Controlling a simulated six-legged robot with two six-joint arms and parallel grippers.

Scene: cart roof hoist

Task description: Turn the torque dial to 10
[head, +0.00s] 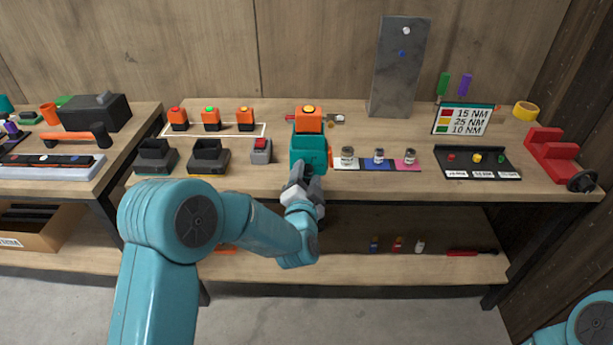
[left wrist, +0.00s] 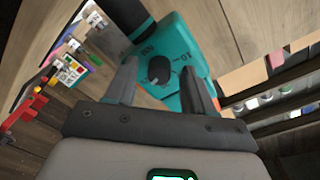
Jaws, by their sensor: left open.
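The teal torque tool (head: 309,155) stands upright near the front edge of the bench, with an orange block (head: 308,119) on top. In the left wrist view its teal face (left wrist: 183,82) carries a black dial knob (left wrist: 159,69) with small markings around it, partly too small to read. My left gripper (head: 308,180) is just in front of the tool. In the left wrist view its fingers are open on either side of the knob, and I cannot tell whether they touch it. My right gripper is out of view.
A sign (head: 463,121) lists 15, 25 and 10 NM beside red, yellow and green. Small jars (head: 347,156) on coloured mats stand right of the tool. A grey-and-red button box (head: 261,151) and black holders (head: 208,157) stand left. A red vise (head: 553,155) is far right.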

